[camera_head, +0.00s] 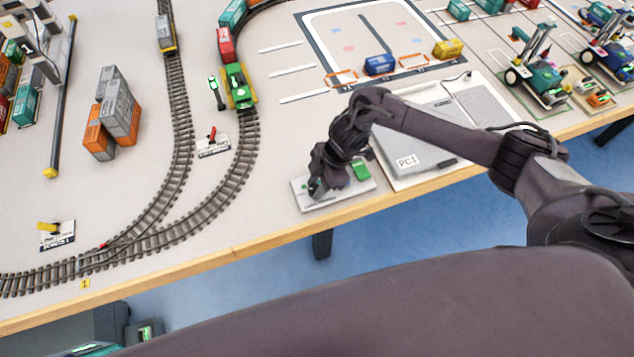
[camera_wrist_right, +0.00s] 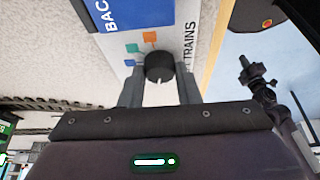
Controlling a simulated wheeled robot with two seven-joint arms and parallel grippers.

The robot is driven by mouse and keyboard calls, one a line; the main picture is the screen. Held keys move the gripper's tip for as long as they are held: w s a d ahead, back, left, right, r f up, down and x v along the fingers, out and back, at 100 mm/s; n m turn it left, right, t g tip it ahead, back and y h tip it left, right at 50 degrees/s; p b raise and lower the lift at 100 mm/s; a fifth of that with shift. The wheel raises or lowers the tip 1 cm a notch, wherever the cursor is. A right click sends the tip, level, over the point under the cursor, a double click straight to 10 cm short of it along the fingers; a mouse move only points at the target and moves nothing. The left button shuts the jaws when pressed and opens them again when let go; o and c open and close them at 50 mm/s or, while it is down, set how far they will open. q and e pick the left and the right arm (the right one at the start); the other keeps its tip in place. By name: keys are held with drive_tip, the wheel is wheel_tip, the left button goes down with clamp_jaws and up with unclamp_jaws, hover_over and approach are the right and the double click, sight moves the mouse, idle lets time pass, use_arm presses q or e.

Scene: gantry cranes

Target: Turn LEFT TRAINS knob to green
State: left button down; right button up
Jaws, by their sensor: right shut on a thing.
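A small white control panel (camera_head: 340,199) lies near the table's front edge in the head view. In the right wrist view, a round black knob (camera_wrist_right: 160,67) stands on this panel. A light line on the knob points toward my gripper, away from the squares. My right gripper (camera_head: 318,187) is shut on the knob, with one finger on each side, as the wrist view (camera_wrist_right: 160,90) shows. My left gripper does not show.
A grey laptop (camera_head: 415,145) marked PC1 lies right of the panel. Curved train tracks (camera_head: 180,120) with a green locomotive (camera_head: 240,88) lie to the left. Grey and orange containers (camera_head: 118,105) stand farther left.

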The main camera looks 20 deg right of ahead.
sight(328, 196)
drive_tip(key=m+p, duration=0.1)
drive_tip(key=m+t+p, duration=0.1)
drive_tip(key=p, duration=0.1)
drive_tip(key=m+p, duration=0.1)
drive_tip(key=shift+s+r+m, duration=0.2)
drive_tip(key=shift+r+m, duration=0.05)
drive_tip(key=shift+m, duration=0.05)
drive_tip(key=m+t+p, duration=0.1)
drive_tip(key=m+p, duration=0.1)
drive_tip(key=shift+f+m+p, duration=0.1)
drive_tip(key=shift+m+p, duration=0.3)
drive_tip(key=shift+f+m+t+h+p, duration=0.1)
drive_tip(key=shift+m+t+h+p, duration=0.35)
drive_tip(key=shift+m, duration=0.15)
drive_tip(key=o, duration=1)
drive_tip(key=shift+c, duration=0.2)
drive_tip(key=v, duration=0.7)
drive_tip(key=shift+r, duration=0.35)
